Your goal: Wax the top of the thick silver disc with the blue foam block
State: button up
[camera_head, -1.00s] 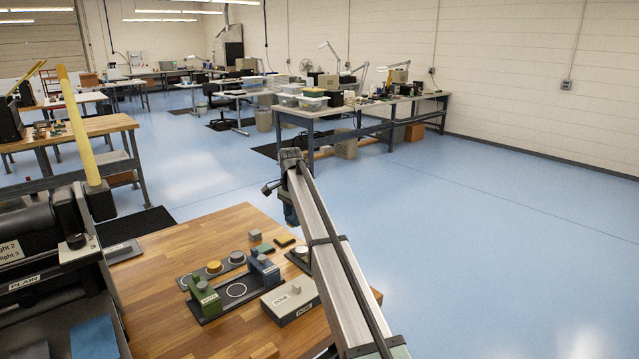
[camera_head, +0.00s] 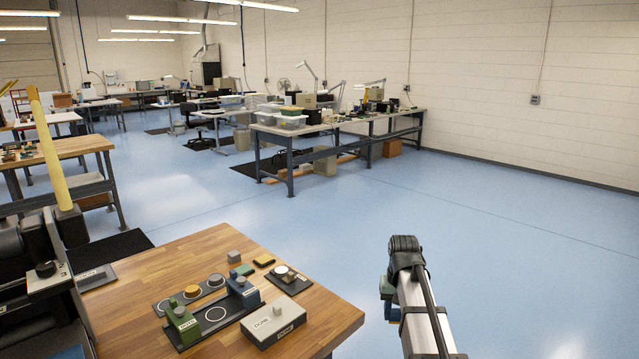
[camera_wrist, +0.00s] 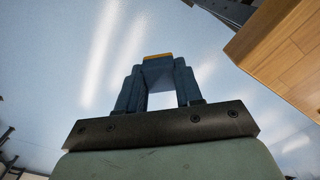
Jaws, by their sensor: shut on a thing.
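My gripper (camera_wrist: 158,80) is shut on the blue foam block (camera_wrist: 158,72), which shows a thin orange edge between the fingertips in the wrist view. In the head view my gripper (camera_head: 388,300) hangs beyond the right edge of the wooden table, over the floor, well apart from the discs. A silver disc (camera_head: 216,280) sits at the far end of a dark strip, beside a gold disc (camera_head: 192,289). Another pale silver disc (camera_head: 281,271) lies on a small dark plate farther right.
The wooden table (camera_head: 330,318) holds a green press (camera_head: 181,322), a blue press (camera_head: 243,291) and a pale box marked DONE (camera_head: 274,321). Grey (camera_head: 234,257), green (camera_head: 243,269) and yellow-topped (camera_head: 264,260) blocks stand behind. The table's right front is bare.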

jog(key=s+d+f+n, duration=0.1)
jog(key=s+d, duration=0.2)
jog(key=s, duration=0.2)
notch_tip(320, 180, up, 14)
send_over(279, 271)
jog(key=w+d, duration=0.1)
jog(key=d, duration=0.1)
jog(key=shift+w+a+f, duration=0.1)
jog(key=shift+a+f, duration=0.1)
jog(key=shift+f, duration=1.7)
jog(key=shift+w+a+f, duration=0.1)
jog(key=shift+a+f, duration=0.05)
jog(key=shift+f, duration=1.75)
jog(key=shift+s+a+f, duration=0.15)
jog(key=shift+s+f, duration=0.05)
jog(key=shift+f, duration=0.1)
jog(key=shift+s+a, duration=0.55)
jog(key=shift+w+d, duration=0.55)
jog(key=shift+w, duration=0.1)
jog(key=shift+w+d, duration=0.15)
jog(key=shift+s+a, duration=0.6)
jog(key=shift+s, duration=0.15)
jog(key=shift+w+d, duration=0.6)
jog(key=shift+w, duration=0.15)
jog(key=shift+s+a, duration=0.65)
jog(key=shift+s, duration=0.15)
notch_tip(279, 271, up, 2)
jog(key=shift+w+r, duration=0.1)
jog(key=shift+r, duration=2.95)
